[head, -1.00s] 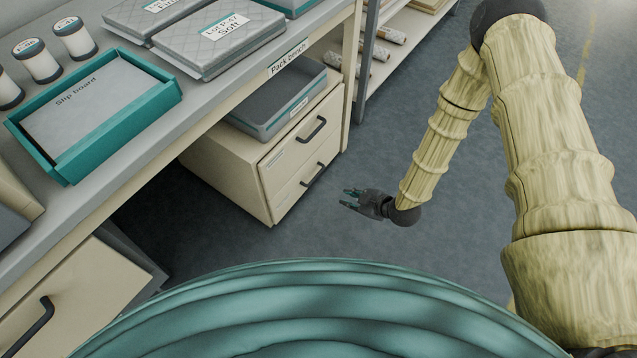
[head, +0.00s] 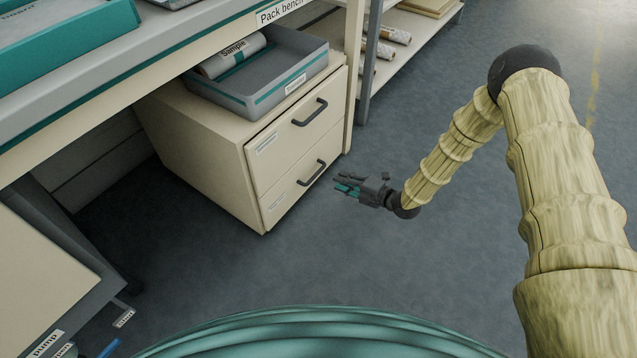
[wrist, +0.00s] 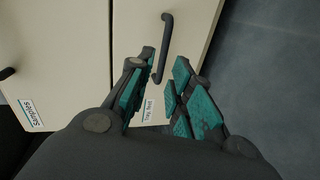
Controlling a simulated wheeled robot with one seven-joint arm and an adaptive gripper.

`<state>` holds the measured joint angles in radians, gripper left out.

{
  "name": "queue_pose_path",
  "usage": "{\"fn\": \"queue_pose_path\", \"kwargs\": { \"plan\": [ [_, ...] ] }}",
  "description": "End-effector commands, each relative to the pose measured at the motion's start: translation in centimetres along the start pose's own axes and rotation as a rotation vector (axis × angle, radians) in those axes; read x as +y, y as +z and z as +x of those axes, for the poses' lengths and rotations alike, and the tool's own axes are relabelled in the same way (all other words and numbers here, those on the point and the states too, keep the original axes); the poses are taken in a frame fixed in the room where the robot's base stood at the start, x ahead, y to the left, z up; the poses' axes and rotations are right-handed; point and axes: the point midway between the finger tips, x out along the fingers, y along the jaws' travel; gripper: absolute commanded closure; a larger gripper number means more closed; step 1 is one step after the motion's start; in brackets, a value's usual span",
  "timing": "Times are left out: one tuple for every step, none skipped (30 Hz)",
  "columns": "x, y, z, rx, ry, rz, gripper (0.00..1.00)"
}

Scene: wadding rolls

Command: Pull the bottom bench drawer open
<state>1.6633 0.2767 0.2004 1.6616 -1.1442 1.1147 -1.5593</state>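The bottom bench drawer (head: 290,188) is the lower of two cream drawer fronts in the unit under the bench. It is shut, with a dark bar handle (head: 312,174). My gripper (head: 341,187) is open and empty, just in front of and to the right of that handle in the head view. In the wrist view the bottom drawer's handle (wrist: 164,45) runs up from between the spread, teal-padded fingers (wrist: 163,72). No contact shows, and the remaining distance is hard to judge.
The upper drawer (head: 300,130) is shut, with its own handle. A grey tray (head: 290,88) holding a "Sample" roll (head: 233,55) stands on the unit. A bench leg (head: 352,75) and a shelf rack (head: 420,22) stand to the right. Open floor (head: 250,275) lies in front.

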Motion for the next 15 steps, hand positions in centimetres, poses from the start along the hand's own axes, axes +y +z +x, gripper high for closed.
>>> {"fn": "queue_pose_path", "kwargs": {
  "plan": [
    [-1.0,0.5,0.5,0.006,0.012,-0.03,0.79],
    [-1.1,0.7,0.6,0.01,0.018,-0.048,0.79],
    [-1.2,0.9,0.8,0.014,0.025,-0.067,0.79],
    [-1.2,1.0,0.8,0.016,0.029,-0.079,0.79],
    [-1.2,1.1,0.9,0.019,0.033,-0.09,0.79],
    [-1.2,1.1,1.0,0.022,0.037,-0.1,0.79],
    [-1.2,1.2,1.1,0.023,0.039,-0.106,0.79],
    [-1.2,1.2,1.2,0.024,0.04,-0.11,0.79],
    [-1.2,1.2,1.3,0.025,0.042,-0.114,0.79],
    [-1.2,1.2,1.5,0.026,0.042,-0.116,0.79],
    [-1.2,1.2,1.7,0.026,0.043,-0.116,0.79],
    [-1.3,1.2,2.1,0.026,0.043,-0.117,0.79],
    [-1.3,1.2,2.4,0.026,0.043,-0.117,0.79],
    [-1.3,1.2,2.8,0.026,0.043,-0.117,0.79],
    [-1.3,1.2,3.4,0.025,0.043,-0.117,0.79]
  ]
}}
